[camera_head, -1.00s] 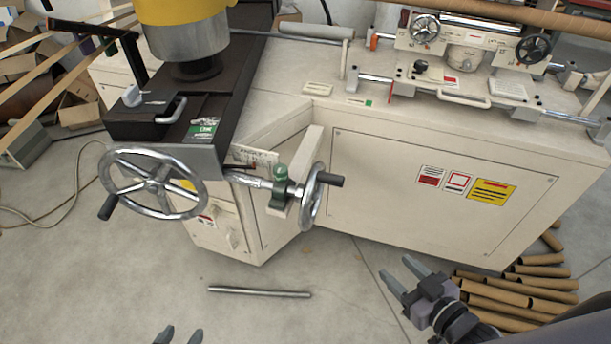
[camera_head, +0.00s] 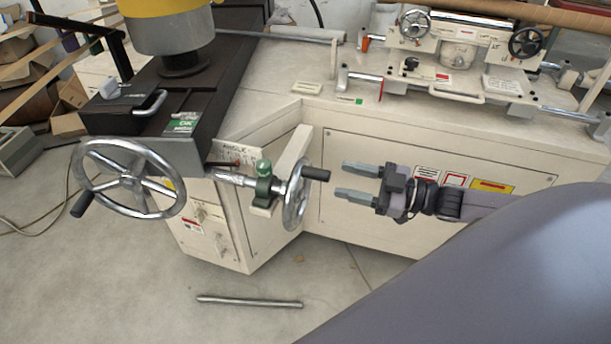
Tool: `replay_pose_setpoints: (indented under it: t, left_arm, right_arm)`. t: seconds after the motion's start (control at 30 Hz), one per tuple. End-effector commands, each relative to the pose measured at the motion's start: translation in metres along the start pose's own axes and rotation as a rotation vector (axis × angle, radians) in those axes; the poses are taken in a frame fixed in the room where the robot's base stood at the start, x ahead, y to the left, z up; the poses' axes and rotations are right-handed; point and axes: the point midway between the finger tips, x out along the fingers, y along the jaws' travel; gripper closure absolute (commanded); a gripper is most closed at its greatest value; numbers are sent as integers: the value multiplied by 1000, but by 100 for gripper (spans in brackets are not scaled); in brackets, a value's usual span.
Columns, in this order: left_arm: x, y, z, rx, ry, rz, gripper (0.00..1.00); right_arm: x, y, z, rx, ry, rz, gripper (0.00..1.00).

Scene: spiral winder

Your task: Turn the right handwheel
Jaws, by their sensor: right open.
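The right handwheel (camera_head: 295,193) is a chrome wheel seen nearly edge-on, at the end of a horizontal shaft with a green clamp (camera_head: 264,184). Its black handle (camera_head: 316,174) sticks out to the right from near the wheel's top. My right gripper (camera_head: 352,182) is open and empty, to the right of the handle, its fingers pointing left towards it. A gap shows between the fingertips and the handle. A larger chrome handwheel (camera_head: 128,178) with a black handle stands at the left. My left gripper is out of view.
The cream machine cabinet (camera_head: 350,226) stands behind my right gripper. An angle scale plate (camera_head: 238,152) sits above the shaft. A metal rod (camera_head: 249,301) lies on the floor. My right arm covers the lower right of the view.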

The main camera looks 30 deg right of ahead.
Motion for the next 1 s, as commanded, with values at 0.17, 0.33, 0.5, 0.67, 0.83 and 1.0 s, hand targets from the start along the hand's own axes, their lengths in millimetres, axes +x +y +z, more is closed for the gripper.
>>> replay_pose_setpoints:
  t: [0.17, 0.33, 0.5, 0.67, 0.83, 1.0]
  left_arm:
    - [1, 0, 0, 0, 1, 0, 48]
    - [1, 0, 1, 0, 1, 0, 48]
    - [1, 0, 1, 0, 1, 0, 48]
    - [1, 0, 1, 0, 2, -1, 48]
    - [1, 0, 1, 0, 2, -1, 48]
    - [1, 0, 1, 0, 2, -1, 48]
  right_arm:
    - [12, 1, 0, 0, 2, 2, 48]
    - [31, 1, -1, -1, 3, 3, 48]
    - [50, 1, -1, -2, 2, 2, 48]
    - [63, 1, 0, 0, 0, 2, 48]
    - [70, 0, 0, 0, -2, 2, 48]
    - [70, 0, 0, 0, -2, 2, 48]
